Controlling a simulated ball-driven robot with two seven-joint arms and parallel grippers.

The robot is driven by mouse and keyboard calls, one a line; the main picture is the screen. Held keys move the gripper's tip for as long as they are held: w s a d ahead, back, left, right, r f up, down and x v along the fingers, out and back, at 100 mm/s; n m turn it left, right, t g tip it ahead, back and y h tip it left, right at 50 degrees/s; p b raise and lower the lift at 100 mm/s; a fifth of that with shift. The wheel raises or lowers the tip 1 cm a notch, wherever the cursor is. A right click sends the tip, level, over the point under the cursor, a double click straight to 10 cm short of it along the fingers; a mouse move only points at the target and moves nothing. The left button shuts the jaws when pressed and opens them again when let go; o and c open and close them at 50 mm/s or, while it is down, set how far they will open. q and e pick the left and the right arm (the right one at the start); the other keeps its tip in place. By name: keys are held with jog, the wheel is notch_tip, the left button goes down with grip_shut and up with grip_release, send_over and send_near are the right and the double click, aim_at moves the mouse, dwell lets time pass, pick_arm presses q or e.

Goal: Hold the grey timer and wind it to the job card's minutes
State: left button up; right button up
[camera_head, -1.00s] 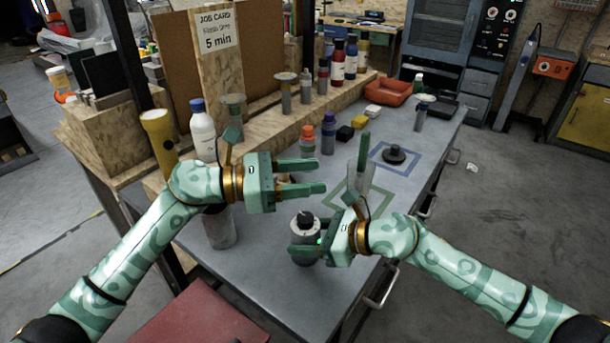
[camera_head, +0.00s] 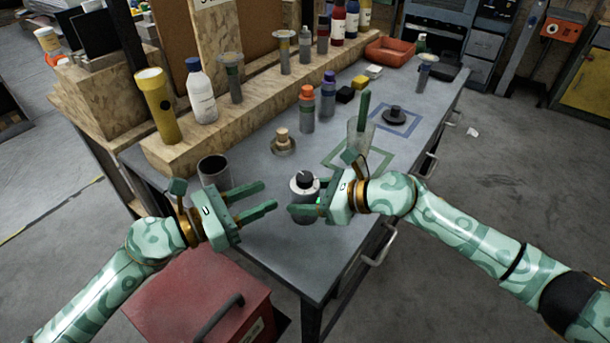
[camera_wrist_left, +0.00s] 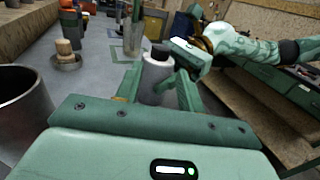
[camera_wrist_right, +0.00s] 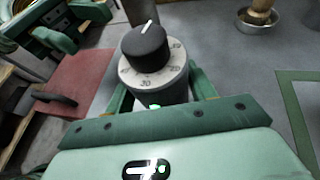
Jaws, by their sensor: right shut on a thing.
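The grey timer (camera_head: 304,190) is upright over the near part of the bench; I cannot tell if its base touches the top. My right gripper (camera_head: 306,202) is shut around its body. Only the job card's bottom edge (camera_head: 206,3) shows.
A dark metal cup (camera_head: 213,170) stands behind my left gripper. A dish with a wooden-handled item (camera_head: 283,145) and a clear beaker (camera_head: 360,137) stand behind the timer. Bottles line the wooden ledge (camera_head: 240,112). A red toolbox (camera_head: 195,300) is below at the front.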

aim_at(297, 181)
pick_arm(q)
jog(key=x, duration=1)
jog(key=shift+w+d, duration=0.1)
jog(key=shift+d, duration=0.15)
jog(key=c, duration=0.7)
